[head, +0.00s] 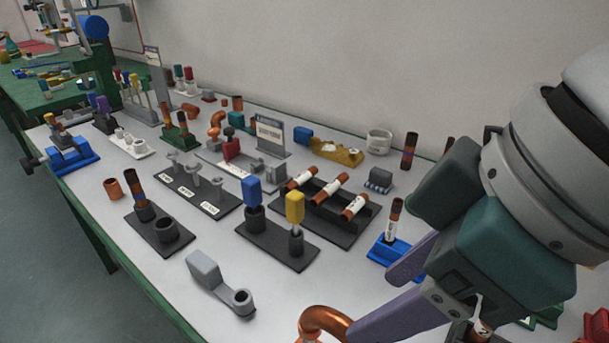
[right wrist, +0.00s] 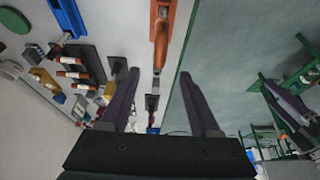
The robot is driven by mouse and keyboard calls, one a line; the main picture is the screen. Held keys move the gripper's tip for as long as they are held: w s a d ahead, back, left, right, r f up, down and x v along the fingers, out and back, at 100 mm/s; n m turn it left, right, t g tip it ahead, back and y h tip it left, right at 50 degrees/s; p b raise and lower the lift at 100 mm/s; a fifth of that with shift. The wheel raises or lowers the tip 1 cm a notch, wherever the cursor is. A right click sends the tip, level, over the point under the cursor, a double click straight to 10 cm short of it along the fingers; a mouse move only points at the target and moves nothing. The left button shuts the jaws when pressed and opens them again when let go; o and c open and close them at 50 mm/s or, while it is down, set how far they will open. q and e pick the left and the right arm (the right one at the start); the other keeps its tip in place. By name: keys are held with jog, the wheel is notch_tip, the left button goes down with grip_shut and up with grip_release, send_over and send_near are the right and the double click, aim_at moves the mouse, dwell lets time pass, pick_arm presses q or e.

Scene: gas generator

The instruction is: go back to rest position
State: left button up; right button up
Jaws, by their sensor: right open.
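My right gripper (head: 372,305) reaches in from the right in the head view, over the front right of the white table (head: 160,250). Its two purple fingers are apart with nothing held between them. The right wrist view also shows this gripper (right wrist: 158,76) with its fingers spread. A bent copper pipe (head: 322,320) lies near the fingertips in the head view. A copper piece also shows beyond the finger gap in the right wrist view (right wrist: 162,35). My left gripper is not seen in the head view.
A black base with blue and yellow blocks (head: 278,240), a rack of brown tubes (head: 345,222), a grey lever part (head: 222,285) and a blue holder (head: 385,250) stand nearby. A green bench (head: 60,95) is at the far left. Floor is clear at the left.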

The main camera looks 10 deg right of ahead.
notch_tip(320, 180, up, 3)
jog(key=s+a+m+t+y+p, duration=0.1)
jog(key=s+a+p, duration=0.15)
jog(key=p, duration=0.25)
jog(key=s+d+m+g+h+p, duration=0.1)
jog(key=s+d+m+h+p, duration=0.35)
jog(key=s+d, duration=0.4)
notch_tip(320, 180, up, 36)
jog(key=w+d+p, duration=0.1)
jog(key=p, duration=3.5)
jog(key=shift+w+y, duration=0.4)
jog(key=shift+y, duration=0.05)
